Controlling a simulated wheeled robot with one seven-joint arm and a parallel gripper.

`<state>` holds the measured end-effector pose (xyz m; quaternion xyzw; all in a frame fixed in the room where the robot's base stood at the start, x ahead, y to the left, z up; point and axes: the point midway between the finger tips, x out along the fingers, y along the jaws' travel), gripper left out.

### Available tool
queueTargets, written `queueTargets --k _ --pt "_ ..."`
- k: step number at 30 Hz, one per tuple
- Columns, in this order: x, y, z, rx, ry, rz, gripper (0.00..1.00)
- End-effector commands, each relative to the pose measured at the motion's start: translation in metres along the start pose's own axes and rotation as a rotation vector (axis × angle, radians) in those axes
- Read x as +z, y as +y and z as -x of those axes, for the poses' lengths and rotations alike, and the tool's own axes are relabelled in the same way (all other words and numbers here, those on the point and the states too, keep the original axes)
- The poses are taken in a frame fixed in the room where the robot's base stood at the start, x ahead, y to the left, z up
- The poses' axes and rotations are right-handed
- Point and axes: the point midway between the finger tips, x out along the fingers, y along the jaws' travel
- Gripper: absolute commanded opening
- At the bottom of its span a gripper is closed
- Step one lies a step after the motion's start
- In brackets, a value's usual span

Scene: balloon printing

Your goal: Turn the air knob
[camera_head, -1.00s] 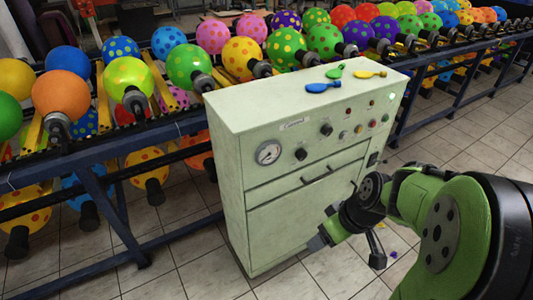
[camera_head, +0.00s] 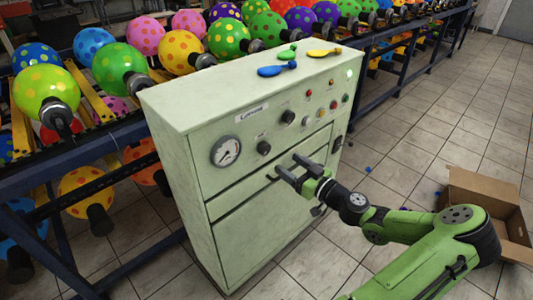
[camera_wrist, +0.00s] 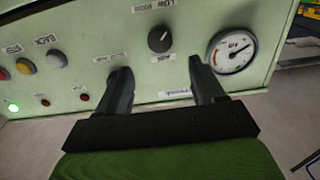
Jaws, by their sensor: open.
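The pale green control cabinet (camera_head: 255,215) has black knobs on its front panel. One knob (camera_head: 264,148) is just right of the round pressure gauge (camera_head: 226,152); a second knob (camera_head: 288,117) is higher and further right. The labels are too small to tell which is the air knob. My gripper (camera_head: 287,163) is open and empty in front of the panel, below the knobs. In the wrist view, a black knob (camera_wrist: 160,39) shows beyond the gap between the fingers (camera_wrist: 158,66), with the gauge (camera_wrist: 232,52) at the right. The fingers appear apart from this knob.
Coloured buttons (camera_head: 333,104) are on the panel's right side. Flat balloons (camera_head: 277,70) lie on the cabinet top. A balloon rack (camera_head: 75,150) stands behind, and an open cardboard box (camera_head: 483,205) is at the right.

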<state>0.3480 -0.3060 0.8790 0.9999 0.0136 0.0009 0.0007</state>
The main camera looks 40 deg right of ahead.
Motion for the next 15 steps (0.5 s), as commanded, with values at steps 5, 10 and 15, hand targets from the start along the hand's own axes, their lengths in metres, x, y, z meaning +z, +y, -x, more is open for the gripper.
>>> queueTargets --k 5,10,15 --pt "0.001 -0.002 -0.046 -0.003 0.002 0.0 0.68" --pt "0.001 -0.001 -0.079 -0.002 -0.001 -0.001 0.68" --pt "0.001 0.0 -0.092 0.0 -0.002 -0.002 0.68"
